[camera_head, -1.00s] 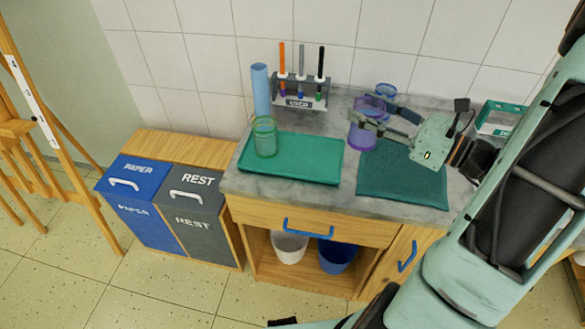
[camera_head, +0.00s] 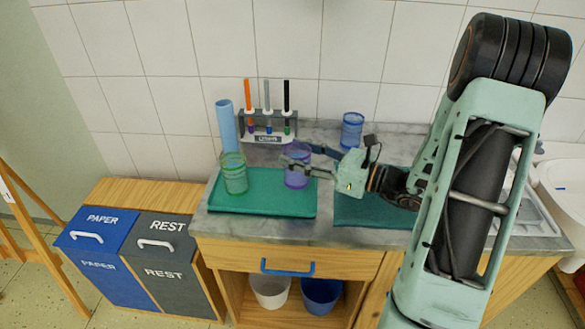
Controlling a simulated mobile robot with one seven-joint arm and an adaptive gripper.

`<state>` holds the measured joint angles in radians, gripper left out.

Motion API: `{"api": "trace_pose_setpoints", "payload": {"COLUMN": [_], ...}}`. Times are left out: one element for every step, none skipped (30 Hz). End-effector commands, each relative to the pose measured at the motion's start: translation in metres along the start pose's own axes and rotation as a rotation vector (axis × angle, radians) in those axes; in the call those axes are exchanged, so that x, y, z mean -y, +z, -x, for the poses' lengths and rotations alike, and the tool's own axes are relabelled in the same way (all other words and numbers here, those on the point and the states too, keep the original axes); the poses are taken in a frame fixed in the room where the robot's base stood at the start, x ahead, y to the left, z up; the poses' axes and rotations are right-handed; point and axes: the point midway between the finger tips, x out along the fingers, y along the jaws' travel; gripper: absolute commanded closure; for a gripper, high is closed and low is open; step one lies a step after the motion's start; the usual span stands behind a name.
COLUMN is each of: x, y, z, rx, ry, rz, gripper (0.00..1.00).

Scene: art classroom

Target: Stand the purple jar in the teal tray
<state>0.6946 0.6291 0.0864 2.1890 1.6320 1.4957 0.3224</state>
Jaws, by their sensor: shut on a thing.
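The purple jar (camera_head: 297,177) is see-through and upright. My gripper (camera_head: 296,166) reaches in from the right and is shut on it, with its fingers around the jar's sides. The jar shows over the right end of the teal tray (camera_head: 255,208), near the tray's right rim. I cannot tell whether its base touches the tray or hangs just above it. A green see-through jar (camera_head: 234,175) stands upright in the left part of the tray. The middle of the tray between the two jars is bare.
A blue jar (camera_head: 352,131) stands at the back, behind my gripper. A marker rack (camera_head: 268,138) and a light blue roll (camera_head: 226,124) stand behind the tray. A dark teal mat (camera_head: 358,211) lies right of the tray. Paper and rest bins (camera_head: 158,238) stand left of the counter.

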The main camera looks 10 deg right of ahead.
Motion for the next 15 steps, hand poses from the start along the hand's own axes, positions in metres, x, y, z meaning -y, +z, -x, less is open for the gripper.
{"api": "trace_pose_setpoints", "payload": {"x": [0.001, 0.001, 0.001, 0.002, 0.002, 0.002, 0.002, 0.002, 0.003, 0.003, 0.003, 0.003, 0.003, 0.003, 0.003], "y": [-0.003, -0.004, -0.005, -0.006, -0.008, -0.011, -0.014, -0.018, -0.024, -0.029, -0.034, -0.040, -0.043, -0.045, -0.046], "z": [-0.003, -0.004, -0.005, -0.006, -0.008, -0.010, -0.012, -0.015, -0.014, -0.013, -0.013, -0.013, -0.013, -0.013, -0.013], "rx": [0.002, 0.002, 0.002, 0.002, 0.002, 0.002, 0.002, 0.002, 0.001, 0.001, 0.001, 0.001, 0.002, 0.002, 0.002], "ry": [0.001, 0.001, 0.001, 0.000, 0.000, 0.001, 0.001, 0.002, 0.000, -0.001, 0.000, 0.000, 0.000, 0.000, 0.000], "rz": [0.000, 0.001, 0.002, 0.002, 0.002, 0.001, 0.001, 0.000, -0.002, -0.003, -0.002, -0.002, -0.002, 0.000, 0.002], "gripper": [0.80, 0.80, 0.80, 0.80, 0.80, 0.80, 0.80, 0.80, 0.80, 0.80, 0.80, 0.80, 0.80, 0.80, 0.80]}}
